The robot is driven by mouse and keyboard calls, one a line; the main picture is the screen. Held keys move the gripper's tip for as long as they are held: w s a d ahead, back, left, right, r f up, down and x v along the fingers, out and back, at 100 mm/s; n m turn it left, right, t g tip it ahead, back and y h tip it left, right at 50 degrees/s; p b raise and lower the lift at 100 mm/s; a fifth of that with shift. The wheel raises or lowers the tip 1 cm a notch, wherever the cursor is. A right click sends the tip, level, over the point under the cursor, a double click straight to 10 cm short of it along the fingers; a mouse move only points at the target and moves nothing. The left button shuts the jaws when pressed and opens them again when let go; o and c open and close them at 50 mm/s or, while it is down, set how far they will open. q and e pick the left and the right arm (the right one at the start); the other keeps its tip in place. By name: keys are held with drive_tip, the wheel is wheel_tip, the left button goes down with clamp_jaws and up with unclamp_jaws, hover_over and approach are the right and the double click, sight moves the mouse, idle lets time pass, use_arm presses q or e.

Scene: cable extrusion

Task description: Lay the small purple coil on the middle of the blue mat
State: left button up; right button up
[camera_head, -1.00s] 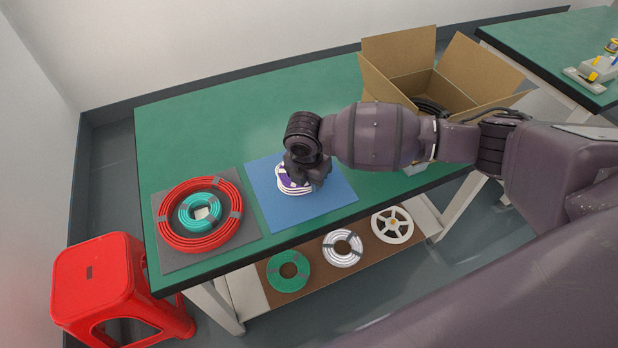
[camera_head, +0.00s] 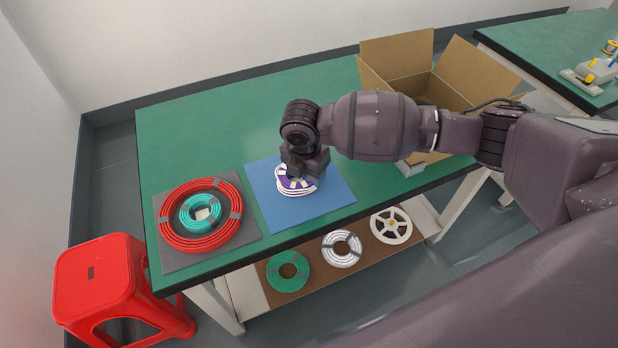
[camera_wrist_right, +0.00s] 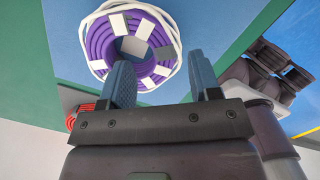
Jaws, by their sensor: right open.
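The small purple coil (camera_head: 289,182) lies on the blue mat (camera_head: 332,200), near its middle, with a white coil (camera_head: 296,193) around or under it. In the right wrist view the purple coil (camera_wrist_right: 97,45) has pale and grey bands, and the white coil (camera_wrist_right: 176,32) shows around its edge. My right gripper (camera_head: 302,172) is just above the purple coil and hides part of it. In the right wrist view its two fingers (camera_wrist_right: 161,65) stand apart, one overlapping the coil's edge in the picture, with nothing between them. My left gripper is not in view.
Left of the mat, a red coil (camera_head: 171,222) with a teal coil (camera_head: 187,220) inside lies on a grey mat (camera_head: 182,263). An open cardboard box (camera_head: 397,55) stands at the back right. A red stool (camera_head: 95,275) is at the front left. The green table (camera_head: 210,135) is clear behind the mats.

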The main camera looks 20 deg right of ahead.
wheel_tip(320, 180, up, 8)
drive_tip(key=p, duration=0.1)
drive_tip(key=shift+s+a+r, duration=0.15)
drive_tip(key=shift+s+a, duration=0.15)
drive_tip(key=shift+a, duration=0.1)
